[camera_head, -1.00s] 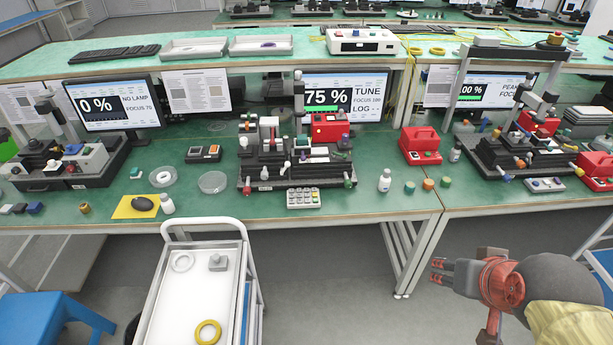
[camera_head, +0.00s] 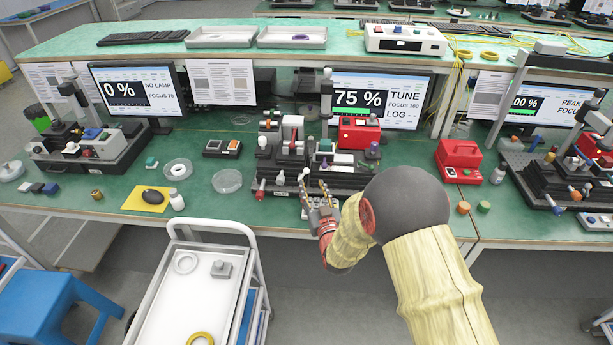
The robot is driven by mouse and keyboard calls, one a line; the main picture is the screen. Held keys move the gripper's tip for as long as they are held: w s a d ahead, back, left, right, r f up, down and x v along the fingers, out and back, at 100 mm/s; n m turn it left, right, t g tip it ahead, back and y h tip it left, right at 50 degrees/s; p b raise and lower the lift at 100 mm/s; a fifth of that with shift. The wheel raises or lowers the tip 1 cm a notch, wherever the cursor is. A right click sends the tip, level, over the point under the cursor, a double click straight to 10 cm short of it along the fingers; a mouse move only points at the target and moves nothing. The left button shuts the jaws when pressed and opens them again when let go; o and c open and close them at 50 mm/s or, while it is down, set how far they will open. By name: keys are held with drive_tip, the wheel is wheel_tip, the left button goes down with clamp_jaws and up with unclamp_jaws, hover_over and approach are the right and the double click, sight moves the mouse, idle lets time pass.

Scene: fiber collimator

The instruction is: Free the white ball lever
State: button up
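The optical bench device (camera_head: 335,180) stands in the middle of the green table, a dark stage with several knobs and levers. A white ball knob (camera_head: 280,177) shows at its front left, and I take it as the white ball lever's end. Other pale knobs sit close by, and how the lever is held is too small to tell. My gripper (camera_head: 314,187) is at the device's front edge, right of the white ball, fingers pointing away from me and spread apart. I see nothing between them. My gripper and arm hide the device's front right part.
A white trolley (camera_head: 255,262) stands in front of the table, left of my arm. A red box (camera_head: 458,160) is right of the device. A monitor (camera_head: 372,98) behind it reads 75 %. A round clear dish (camera_head: 227,181) lies to its left.

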sight(306, 173)
drive_tip(key=b+x, duration=0.2)
drive_tip(key=x, duration=0.5)
drive_tip(key=shift+w+a+f, duration=0.1)
drive_tip(key=shift+w+a, duration=0.05)
drive_tip(key=shift+w, duration=0.1)
drive_tip(key=shift+c, duration=1.2)
